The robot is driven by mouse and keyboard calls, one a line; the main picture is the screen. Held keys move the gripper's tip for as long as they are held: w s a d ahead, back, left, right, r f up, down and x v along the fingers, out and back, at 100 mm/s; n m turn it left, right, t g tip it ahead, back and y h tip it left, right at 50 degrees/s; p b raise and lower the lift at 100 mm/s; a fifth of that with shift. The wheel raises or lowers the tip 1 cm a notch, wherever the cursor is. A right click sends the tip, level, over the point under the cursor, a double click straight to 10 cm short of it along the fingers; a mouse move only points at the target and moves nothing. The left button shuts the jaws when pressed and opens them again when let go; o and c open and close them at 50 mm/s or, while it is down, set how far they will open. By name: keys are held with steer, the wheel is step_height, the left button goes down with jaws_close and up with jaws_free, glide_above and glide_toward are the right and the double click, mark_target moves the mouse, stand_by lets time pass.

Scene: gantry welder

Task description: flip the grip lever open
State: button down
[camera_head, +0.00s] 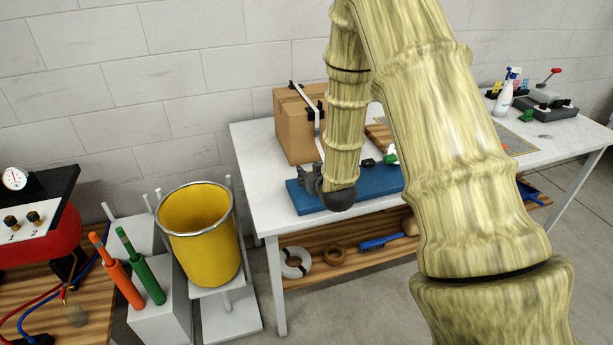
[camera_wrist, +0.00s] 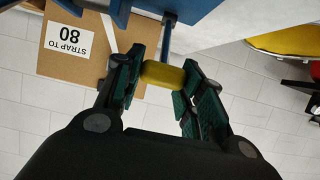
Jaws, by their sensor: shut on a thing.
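The grip lever shows in the wrist view as a yellow rounded grip (camera_wrist: 163,75) on a thin blue rod (camera_wrist: 167,37). My gripper (camera_wrist: 162,72) has its green-padded fingers on both sides of the yellow grip and is shut on it. The rod runs from the grip to blue parts (camera_wrist: 190,12) at the picture's top. In the head view my gripper (camera_head: 310,183) is low over the left end of a blue base (camera_head: 375,187) on the white table. The lever is hidden there behind my arm and gripper.
A yellow bin (camera_head: 200,235) stands left of the white table (camera_head: 262,150). A spray bottle (camera_head: 504,97) is at the far right.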

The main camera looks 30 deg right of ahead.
steer(key=shift+w+d+r, duration=0.1)
steer(key=shift+w+r, duration=0.15)
steer(key=shift+r, duration=0.1)
steer(key=c, duration=0.9)
jaws_free()
steer(key=shift+f, duration=0.15)
steer(key=shift+s, duration=0.1)
steer(key=shift+s, duration=0.25)
steer(key=v, duration=1.1)
steer(key=shift+s+r, duration=0.15)
steer(key=shift+r, duration=0.1)
